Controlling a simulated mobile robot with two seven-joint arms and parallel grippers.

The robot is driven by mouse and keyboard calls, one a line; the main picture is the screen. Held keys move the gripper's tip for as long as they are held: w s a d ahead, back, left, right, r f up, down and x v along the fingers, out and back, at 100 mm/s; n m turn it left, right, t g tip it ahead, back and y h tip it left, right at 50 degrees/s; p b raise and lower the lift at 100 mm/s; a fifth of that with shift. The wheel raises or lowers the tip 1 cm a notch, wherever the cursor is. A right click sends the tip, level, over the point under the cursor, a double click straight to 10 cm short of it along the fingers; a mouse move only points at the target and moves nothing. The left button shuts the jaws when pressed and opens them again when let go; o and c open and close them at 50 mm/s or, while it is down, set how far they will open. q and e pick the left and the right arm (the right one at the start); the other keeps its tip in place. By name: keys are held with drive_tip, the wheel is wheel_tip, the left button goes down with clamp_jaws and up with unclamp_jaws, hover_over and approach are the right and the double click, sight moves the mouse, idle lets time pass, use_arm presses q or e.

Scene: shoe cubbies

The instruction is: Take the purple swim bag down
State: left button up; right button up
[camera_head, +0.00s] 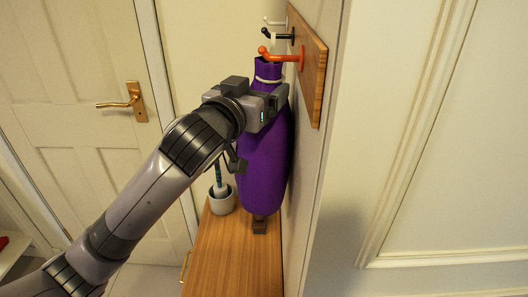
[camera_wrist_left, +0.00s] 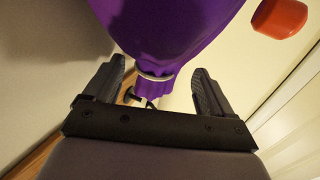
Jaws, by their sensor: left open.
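The purple swim bag (camera_head: 264,165) hangs full and upright from the orange hook (camera_head: 285,56) on the wall board. A pale cord rings its narrow neck. My left gripper (camera_head: 270,104) is at the bag's upper part, just below the neck; its fingertips are hard to see in the head view. In the left wrist view, my left gripper (camera_wrist_left: 158,72) is open, with a finger on either side of the bag's neck (camera_wrist_left: 155,82). The wide purple body (camera_wrist_left: 175,25) fills the top. I cannot tell whether either finger touches the bag. My right gripper is out of view.
The wooden hook board (camera_head: 313,75) also carries a black hook (camera_head: 279,36) and a white one. Below stands a wooden cabinet (camera_head: 228,262) with a white brush pot (camera_head: 222,200) and a small dark brown object (camera_head: 260,225). A panelled door (camera_head: 70,90) is at left.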

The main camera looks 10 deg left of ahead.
use_arm(q)
drive_tip(key=shift+w+d, duration=0.2)
drive_tip(key=shift+w, duration=0.95)
drive_tip(key=c, duration=1.5)
drive_tip(key=shift+r, duration=0.1)
clamp_jaws()
